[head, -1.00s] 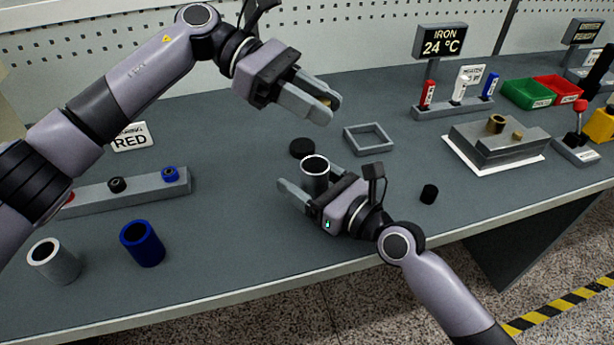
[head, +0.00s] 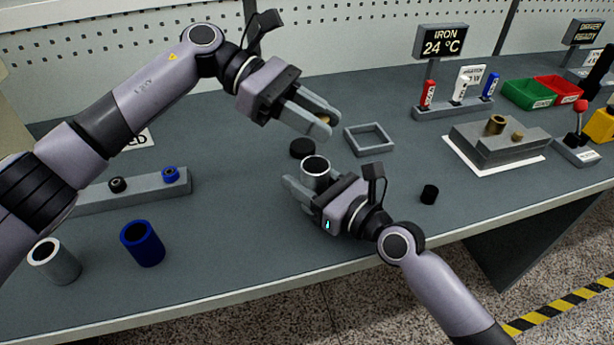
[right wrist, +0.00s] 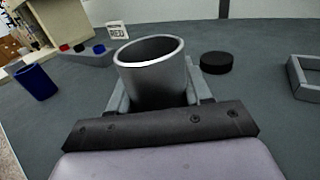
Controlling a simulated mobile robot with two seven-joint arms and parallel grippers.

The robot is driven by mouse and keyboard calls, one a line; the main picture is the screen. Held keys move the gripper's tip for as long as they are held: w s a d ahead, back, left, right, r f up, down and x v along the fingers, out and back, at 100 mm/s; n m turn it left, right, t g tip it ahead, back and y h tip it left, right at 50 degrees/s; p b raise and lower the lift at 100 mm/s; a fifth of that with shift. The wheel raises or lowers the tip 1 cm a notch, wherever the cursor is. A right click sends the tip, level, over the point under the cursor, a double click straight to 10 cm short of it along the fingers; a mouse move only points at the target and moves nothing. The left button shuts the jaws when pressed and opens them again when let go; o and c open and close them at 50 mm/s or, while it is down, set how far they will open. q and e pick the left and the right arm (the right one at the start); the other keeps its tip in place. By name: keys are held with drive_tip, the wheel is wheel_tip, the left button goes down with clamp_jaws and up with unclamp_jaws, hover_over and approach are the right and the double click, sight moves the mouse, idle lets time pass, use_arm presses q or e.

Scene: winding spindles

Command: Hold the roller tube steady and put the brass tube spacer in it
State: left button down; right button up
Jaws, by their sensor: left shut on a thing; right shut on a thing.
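The roller tube (head: 316,178), a grey open-topped cylinder, stands upright between the fingers of my right gripper (head: 314,187), which is shut on it. In the right wrist view the tube (right wrist: 155,82) shows a pale rim and a hollow inside. My left gripper (head: 318,122) is higher and is shut on the brass tube spacer (head: 325,120). Only a little of the spacer shows between the fingertips. It is above and apart from the tube, whose mouth is open.
A black disc (head: 302,148) and an empty grey square frame (head: 369,138) lie behind the tube. A small black cylinder (head: 429,194) stands at right. A blue tube (head: 142,244) and a grey-white tube (head: 54,262) stand at left. A grey block (head: 499,143) carries brass pieces.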

use_arm(q)
wheel_tip(320, 180, down, 7)
drive_tip(key=shift+r, duration=0.2)
drive_tip(key=c, duration=0.8)
unclamp_jaws()
drive_tip(key=shift+r, duration=0.1)
drive_tip(key=shift+a, duration=0.1)
drive_tip(key=v, duration=1.2)
drive_tip(key=shift+w, duration=0.1)
